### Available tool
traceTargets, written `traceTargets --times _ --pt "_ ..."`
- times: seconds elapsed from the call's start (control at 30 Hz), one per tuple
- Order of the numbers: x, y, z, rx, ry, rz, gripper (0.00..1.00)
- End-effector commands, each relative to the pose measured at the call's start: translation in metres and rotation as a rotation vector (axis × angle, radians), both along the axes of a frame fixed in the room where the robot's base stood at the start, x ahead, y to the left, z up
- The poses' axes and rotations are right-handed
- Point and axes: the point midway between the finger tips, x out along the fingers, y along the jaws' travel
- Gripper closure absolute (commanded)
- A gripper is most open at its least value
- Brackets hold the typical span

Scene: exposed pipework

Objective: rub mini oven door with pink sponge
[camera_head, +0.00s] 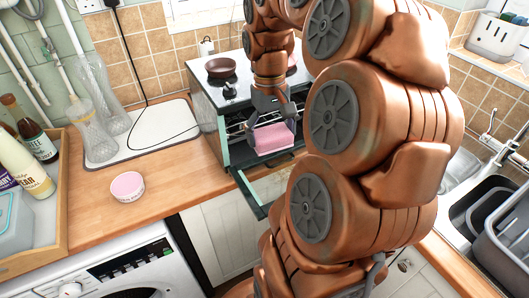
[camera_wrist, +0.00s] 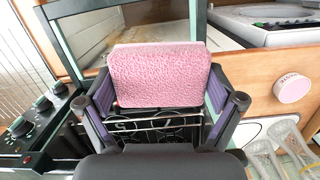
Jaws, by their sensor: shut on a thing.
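The pink sponge (camera_head: 275,139) is held in front of the mini oven's opening, above the inner part of the lowered door. It also shows large in the middle of the wrist view (camera_wrist: 160,76). My gripper (camera_head: 272,122) is shut on the sponge, with a finger on each side. The mini oven (camera_head: 213,110) stands on the counter, and its door (camera_head: 270,186) hangs open and down. In the wrist view the teal door frame (camera_wrist: 58,42) shows behind the sponge. My arm hides the oven's right side and part of the door. I cannot tell whether the sponge touches the door.
A pan (camera_head: 221,67) sits on top of the oven. A wire rack (camera_wrist: 165,122) is inside it. A round pink tin (camera_head: 127,186) stands on the counter. Glass jars (camera_head: 97,130) and a bottle tray (camera_head: 62,215) are at the left. The washing machine (camera_head: 120,270) is below.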

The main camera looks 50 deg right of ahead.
Motion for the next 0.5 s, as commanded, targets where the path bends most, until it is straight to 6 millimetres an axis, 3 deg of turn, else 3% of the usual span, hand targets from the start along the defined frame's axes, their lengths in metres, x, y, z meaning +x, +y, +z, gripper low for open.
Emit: traceTargets --times 0.03,0.3,0.5 --pt "0.000 0.000 -0.012 0.000 0.000 0.000 0.35" --pt "0.000 0.000 -0.046 0.000 0.000 -0.001 0.35" --pt "-0.001 -0.001 -0.055 0.000 0.000 -0.002 0.35"
